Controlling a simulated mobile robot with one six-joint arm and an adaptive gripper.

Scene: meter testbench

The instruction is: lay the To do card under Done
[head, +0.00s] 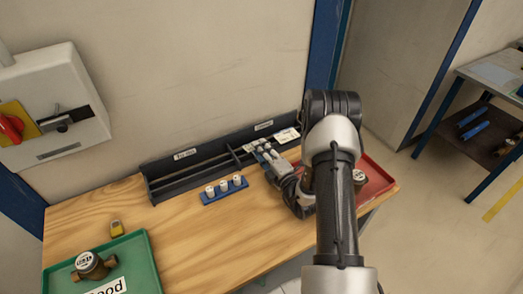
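A dark two-part rack (155,183) stands along the back of the wooden table. Its left part bears the To do label (185,154) and shows no card. Its right part bears the Done label (263,125). A white card (287,135) with dark marks lies in the right part, below and right of that label. A smaller white patch (256,144) shows at the gripper's tips; I cannot tell if it is a second card. My gripper (262,153) reaches to the rack's front near the divider. Whether its fingers are open or shut is too small to tell.
A blue holder (225,190) with white pieces stands before the rack. A green tray (140,255) with a brass meter (92,265) lies front left, near a yellow padlock (117,228). A red tray (378,180) is at the right, partly behind my arm. The table's middle front is clear.

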